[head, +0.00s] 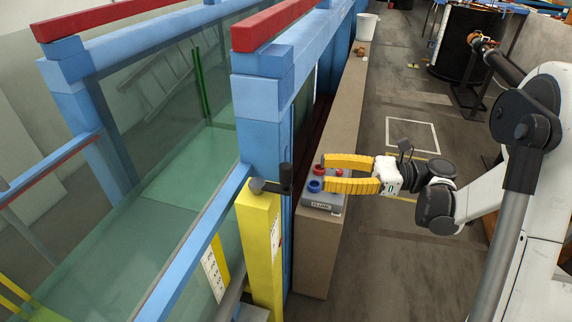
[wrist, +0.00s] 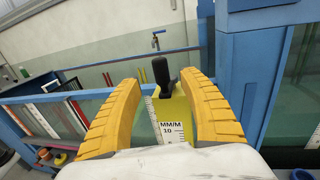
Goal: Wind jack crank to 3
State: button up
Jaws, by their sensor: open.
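The jack crank has a dark upright handle (head: 286,178) and a grey hub at the top of a yellow post (head: 260,245). In the wrist view the black handle (wrist: 161,72) appears between my fingertips, beyond them, above the yellow post (wrist: 178,106). A white scale (wrist: 172,132) on the post reads MM/M and 10; no pointer can be made out. My gripper (head: 324,173) has yellow ribbed fingers spread apart and empty. It is to the right of the crank in the head view, with a gap between them.
A grey control box marked FLUME (head: 325,204), with red and blue knobs, sits on the ledge under my fingers. The blue flume frame (head: 262,105) and glass stand left of the ledge. A white bucket (head: 366,26) is farther back. The floor (head: 400,255) beside the ledge is clear.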

aim_at(286, 170)
jog(key=a, duration=0.3)
jog(key=w+a+b, duration=0.1)
jog(key=a, duration=0.5)
jog(key=shift+w+a, duration=0.2)
jog(key=shift+a, duration=0.1)
grip_shut()
